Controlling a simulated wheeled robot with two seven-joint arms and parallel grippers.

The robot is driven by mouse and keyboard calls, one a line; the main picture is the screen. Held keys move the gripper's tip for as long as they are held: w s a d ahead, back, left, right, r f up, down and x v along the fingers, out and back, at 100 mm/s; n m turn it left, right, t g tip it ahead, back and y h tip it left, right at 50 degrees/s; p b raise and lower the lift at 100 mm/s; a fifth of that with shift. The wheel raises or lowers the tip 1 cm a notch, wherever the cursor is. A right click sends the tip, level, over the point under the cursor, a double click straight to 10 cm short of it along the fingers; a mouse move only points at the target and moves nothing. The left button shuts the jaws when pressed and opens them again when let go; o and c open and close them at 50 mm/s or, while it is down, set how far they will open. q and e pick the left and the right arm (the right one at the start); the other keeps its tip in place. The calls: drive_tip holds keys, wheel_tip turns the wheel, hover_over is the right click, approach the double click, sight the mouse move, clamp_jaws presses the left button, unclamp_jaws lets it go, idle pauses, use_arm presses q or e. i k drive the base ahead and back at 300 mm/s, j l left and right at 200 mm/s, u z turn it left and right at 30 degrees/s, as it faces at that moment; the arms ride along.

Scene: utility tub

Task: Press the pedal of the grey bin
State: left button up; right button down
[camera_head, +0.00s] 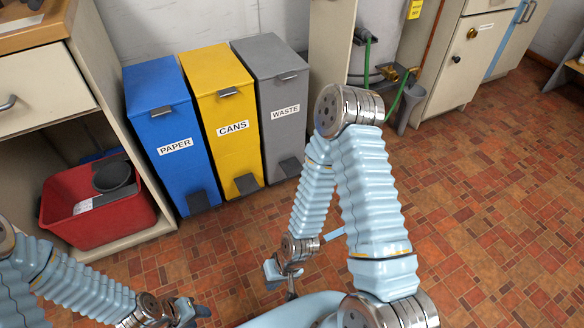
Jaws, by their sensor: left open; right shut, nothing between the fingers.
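The grey bin (276,85), labelled WASTE, stands at the right end of a row of three bins with its lid closed. Its dark pedal (290,168) sticks out at the foot of its front, near the floor. My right gripper (282,282) is shut and empty. It shows below the pedal in the picture, clear of it, with bare floor showing between them. My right arm rises to the right of the bin and folds down to this gripper. My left gripper (193,312) is open at the bottom edge, far from the grey bin; its fingertips are small and partly hard to make out.
The yellow CANS bin (220,85) and blue PAPER bin (165,110) stand left of the grey one, each with a dark pedal. A red tub (95,225) sits in a cabinet at left. Pipes and a green hose (385,105) are behind right. Tiled floor (480,190) is open at right.

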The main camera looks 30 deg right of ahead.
sight(291, 167)
drive_tip(key=i+l+z, duration=0.15)
drive_tip(key=i, duration=0.8)
